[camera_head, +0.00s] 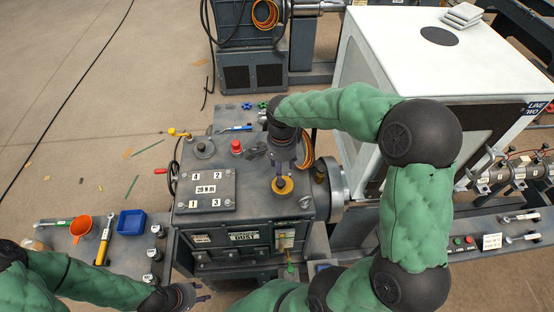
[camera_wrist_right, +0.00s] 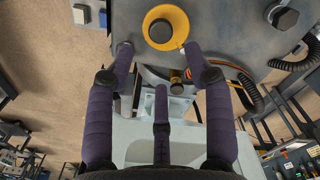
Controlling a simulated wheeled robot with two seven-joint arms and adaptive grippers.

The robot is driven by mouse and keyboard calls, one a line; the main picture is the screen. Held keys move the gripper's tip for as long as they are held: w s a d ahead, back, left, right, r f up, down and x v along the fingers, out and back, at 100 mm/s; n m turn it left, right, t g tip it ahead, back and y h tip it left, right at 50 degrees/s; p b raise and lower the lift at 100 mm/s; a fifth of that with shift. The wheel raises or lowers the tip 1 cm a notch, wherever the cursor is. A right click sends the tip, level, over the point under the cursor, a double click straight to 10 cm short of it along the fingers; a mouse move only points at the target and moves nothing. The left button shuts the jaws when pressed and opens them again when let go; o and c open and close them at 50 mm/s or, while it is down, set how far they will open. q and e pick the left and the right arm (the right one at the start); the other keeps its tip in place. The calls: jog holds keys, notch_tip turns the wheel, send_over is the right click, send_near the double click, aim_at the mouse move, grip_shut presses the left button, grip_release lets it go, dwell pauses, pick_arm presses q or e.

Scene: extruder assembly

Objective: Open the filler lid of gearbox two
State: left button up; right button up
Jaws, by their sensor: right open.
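The gearbox (camera_head: 250,200) is a grey box in the middle of the head view, with a bolted plate numbered 1 to 4 on top. A round yellow cap with a dark centre (camera_head: 283,186), apparently the filler lid, sits on its top right. It also shows in the right wrist view (camera_wrist_right: 178,17). My right gripper (camera_wrist_right: 160,52) is open and empty, its fingers pointing towards the cap from above, apparently not touching it. In the head view its hand hides part of the gearbox top. My left gripper (camera_head: 196,296) is low at the left, beside the gearbox front; its finger opening is unclear.
A red knob (camera_head: 236,146) and a dark cap (camera_head: 204,149) stand on the gearbox top. An orange funnel (camera_head: 81,227), a blue bin (camera_head: 131,222) and tools lie on the left bench. A large white cabinet (camera_head: 440,60) stands close behind my right arm.

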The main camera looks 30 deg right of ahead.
aim_at(283, 182)
notch_tip(283, 182, down, 8)
jog(key=b, duration=0.4)
jog(key=shift+b, duration=0.35)
jog(key=shift+w+r, duration=0.1)
jog(key=shift+r, duration=0.05)
jog(key=shift+c, duration=0.3)
jog(key=c, duration=0.7)
